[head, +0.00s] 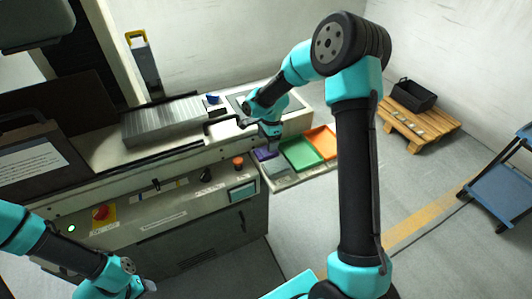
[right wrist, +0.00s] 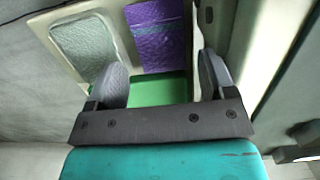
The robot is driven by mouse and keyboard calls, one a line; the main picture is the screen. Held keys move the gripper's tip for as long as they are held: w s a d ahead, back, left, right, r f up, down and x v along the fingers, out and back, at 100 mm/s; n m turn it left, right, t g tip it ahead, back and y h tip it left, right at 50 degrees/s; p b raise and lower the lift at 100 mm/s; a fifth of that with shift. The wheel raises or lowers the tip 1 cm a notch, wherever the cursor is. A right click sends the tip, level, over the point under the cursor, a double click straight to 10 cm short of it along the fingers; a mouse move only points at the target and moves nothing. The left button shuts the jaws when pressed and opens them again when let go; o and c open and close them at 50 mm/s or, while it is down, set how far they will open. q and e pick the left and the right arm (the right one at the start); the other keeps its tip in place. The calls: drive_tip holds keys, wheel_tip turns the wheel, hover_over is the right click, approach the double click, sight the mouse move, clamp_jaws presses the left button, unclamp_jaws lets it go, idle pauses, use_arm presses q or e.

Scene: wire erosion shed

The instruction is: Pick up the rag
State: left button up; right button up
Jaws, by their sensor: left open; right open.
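Two crinkled, cloth-like patches lie side by side in the right wrist view: a grey-green one (right wrist: 88,45) and a purple one (right wrist: 158,35). I cannot tell for sure which is the rag. In the head view the purple patch (head: 264,155) and the grey-green patch (head: 277,169) lie at the left end of the tray row. My right gripper (head: 270,146) is over this end, partly covering the patches; in the right wrist view its fingers (right wrist: 163,80) are apart with nothing between them. My left gripper (head: 143,288) is at the bottom left edge, open, partly cut off.
A green tray (head: 301,152) and an orange tray (head: 321,141) continue the row beside the machine (head: 170,225). A ribbed metal block (head: 163,122) lies on the machine top. A pallet (head: 420,122) with a black crate (head: 414,95) and a blue cart (head: 502,190) stand right. Open floor lies between.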

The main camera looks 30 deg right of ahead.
sight(262, 154)
drive_tip(key=shift+f, duration=0.1)
drive_tip(key=shift+a+f, duration=0.15)
drive_tip(key=shift+f, duration=1.1)
drive_tip(key=shift+a+f, duration=0.15)
drive_tip(key=shift+f, duration=1.05)
drive_tip(key=c, duration=0.7)
